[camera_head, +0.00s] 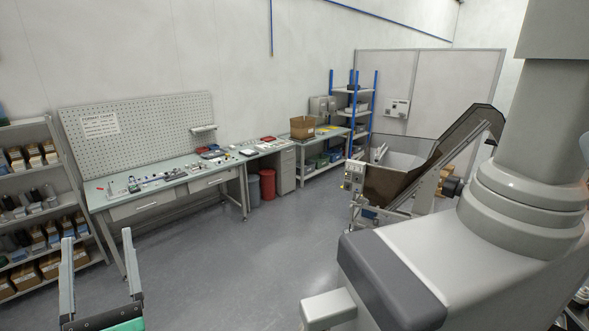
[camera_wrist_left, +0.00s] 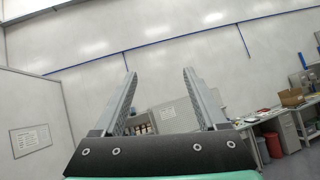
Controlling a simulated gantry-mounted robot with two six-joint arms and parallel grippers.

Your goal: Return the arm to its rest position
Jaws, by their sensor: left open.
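My left gripper (camera_head: 97,250) is at the lower left of the head view, with its two grey fingers pointing up and spread apart. In the left wrist view its fingers (camera_wrist_left: 159,76) stand open with nothing between them but the far wall and part of a shelf. My left gripper is clear of the workbench and the shelves. My right gripper is not in either view. A large grey link of my own body fills the right side of the head view.
A workbench (camera_head: 133,208) with small parts and a pegboard (camera_head: 140,130) stands along the wall. A stocked shelf (camera_head: 60,208) is at the left. A hopper conveyor (camera_head: 385,185) stands right of centre. The grey floor (camera_head: 240,270) between is open.

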